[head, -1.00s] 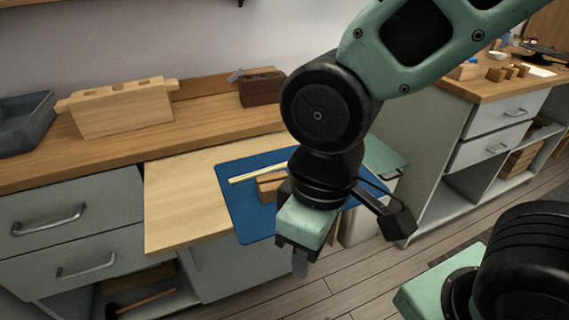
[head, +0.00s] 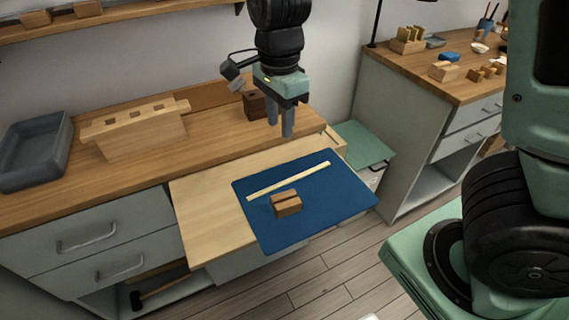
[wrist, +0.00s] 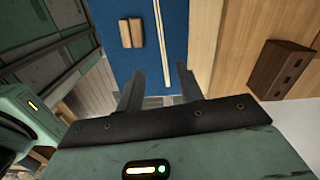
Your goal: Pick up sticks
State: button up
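A long thin pale strip (head: 290,181), which could be one stick or two side by side, lies flat on the blue mat (head: 325,210). It also shows in the wrist view (wrist: 161,40). A small brown block with a groove along its top (head: 286,204) sits on the mat in front of the strip; the wrist view shows it too (wrist: 131,33). My gripper (head: 281,130) is raised behind the mat, above the back of the worktop, fingers pointing down. In the wrist view my gripper (wrist: 160,72) has its fingers apart with nothing between them.
The mat lies on a pale pull-out board (head: 215,205). A pale wooden block with square holes (head: 133,128), a dark brown holed block (head: 255,105) and a grey tray (head: 35,150) stand on the worktop. A second bench (head: 450,85) stands right. The air above the mat is clear.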

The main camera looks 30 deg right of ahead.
jog(key=m+b, duration=0.1)
jog(key=b, duration=0.1)
send_over(283, 182)
notch_tip(283, 182, down, 12)
jog(key=shift+w+a+r, duration=0.1)
jog(key=shift+w+a, duration=0.05)
jog(key=shift+s+f+b, duration=0.15)
jog(key=shift+f, duration=1.2)
jog(key=shift+s+f+b, duration=0.1)
jog(key=shift+f+b, duration=0.05)
jog(key=shift+f, duration=1.15)
grip_shut()
